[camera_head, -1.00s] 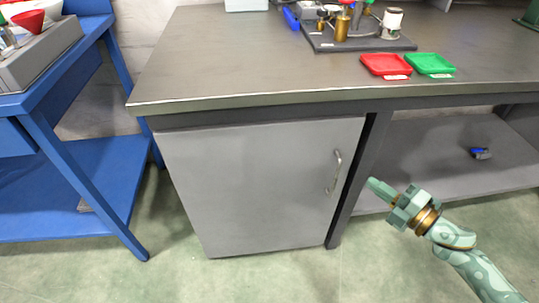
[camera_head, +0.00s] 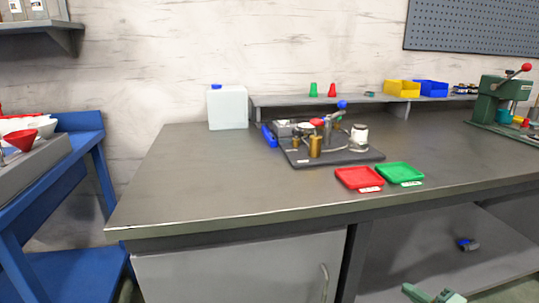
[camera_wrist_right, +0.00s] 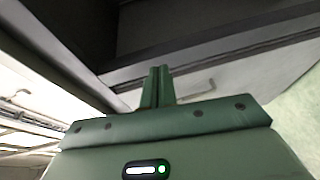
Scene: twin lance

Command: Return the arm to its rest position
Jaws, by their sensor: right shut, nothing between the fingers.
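My right gripper (camera_head: 412,291) shows at the bottom edge of the head view, pale green, in front of the bench and below its top. Most of the right arm is cut off by the frame. In the right wrist view my gripper's two green fingers (camera_wrist_right: 157,86) lie together, shut with nothing between them. My left gripper and arm are in neither view.
The workbench (camera_head: 220,185) has a grey cabinet door (camera_head: 235,272) and an open lower shelf (camera_head: 415,262). Red (camera_head: 358,178) and green (camera_head: 400,173) trays sit near its front edge. A blue stand (camera_head: 90,150) is at left.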

